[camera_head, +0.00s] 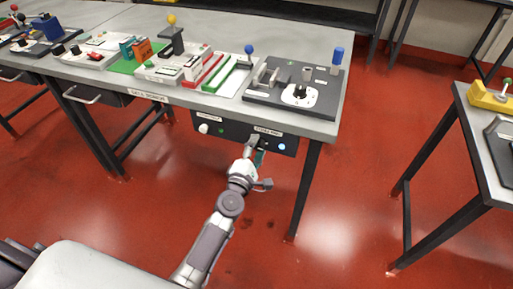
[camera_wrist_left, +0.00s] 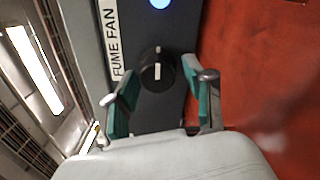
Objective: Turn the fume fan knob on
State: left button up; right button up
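The fume fan knob (camera_wrist_left: 157,69) is a black round knob with a white mark on its face, seen in the left wrist view. Its white FUME FAN label (camera_wrist_left: 112,38) is beside it, and the mark runs roughly along the label's lettering. My left gripper (camera_wrist_left: 158,92) is open, its teal-padded fingers on either side of the knob's line, with the knob ahead of and between them; contact is not visible. In the head view my left gripper (camera_head: 256,150) is at the dark panel (camera_head: 236,131) under the table edge and hides the knob. My right gripper is not in view.
A lit blue lamp (camera_head: 282,147) is right of the gripper on the panel. A white knob (camera_head: 203,128) is at the panel's left. The table (camera_head: 330,127) overhangs above, with a black board (camera_head: 330,95) on top. Open red floor lies right of the table leg.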

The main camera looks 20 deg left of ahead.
pick_arm(q)
jog(key=s, duration=1.2)
jog(key=shift+a, duration=0.2)
jog(key=s+d+f+m+g+h+p, duration=0.1)
jog(key=s+f+m+g, duration=0.4)
jog(key=f, duration=0.8)
jog(key=s+f+m+g+h+p, duration=0.15)
jog(key=s+f+m, duration=0.45)
jog(key=f, duration=0.7)
jog(key=s+a+f+m+g+y, duration=0.1)
jog(key=s+f+m+g, duration=0.5)
jog(key=s+f, duration=0.6)
jog(key=shift+s+a+m+y+p, duration=0.4)
jog(key=shift+s+a+m, duration=0.3)
jog(key=shift+s+m, duration=0.1)
jog(key=s+a+f+m+g, duration=0.1)
jog(key=s, duration=0.3)
jog(key=s+a+f+m+g+y, duration=0.1)
jog(key=s+a+f+m+g, duration=0.1)
jog(key=s, duration=0.3)
jog(key=s+a+f+m+g, duration=0.1)
jog(key=s+f+m, duration=0.1)
jog(key=s, duration=0.3)
jog(key=shift+s+a+g+p, duration=0.15)
jog(key=shift+s+g+p, duration=0.1)
jog(key=shift+p, duration=0.1)
jog(key=shift+c, duration=0.2)
